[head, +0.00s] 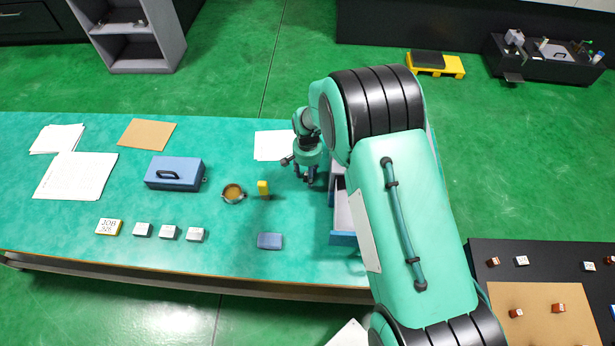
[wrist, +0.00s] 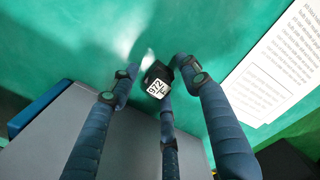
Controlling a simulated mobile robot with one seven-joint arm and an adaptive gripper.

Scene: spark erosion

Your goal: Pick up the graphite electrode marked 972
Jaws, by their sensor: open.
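The graphite electrode (wrist: 156,80) is a small dark block with a white label, turned in the wrist view, that appears to read 972. It sits on the green bench top, between the spread fingertips of my gripper (wrist: 160,88). The fingers are open around it, and no firm contact shows. In the head view my gripper (head: 310,178) points down over the bench (head: 280,205), beside the drawer unit. I cannot make out the electrode there, as the gripper hides that spot.
A printed sheet (wrist: 275,65) lies nearby.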

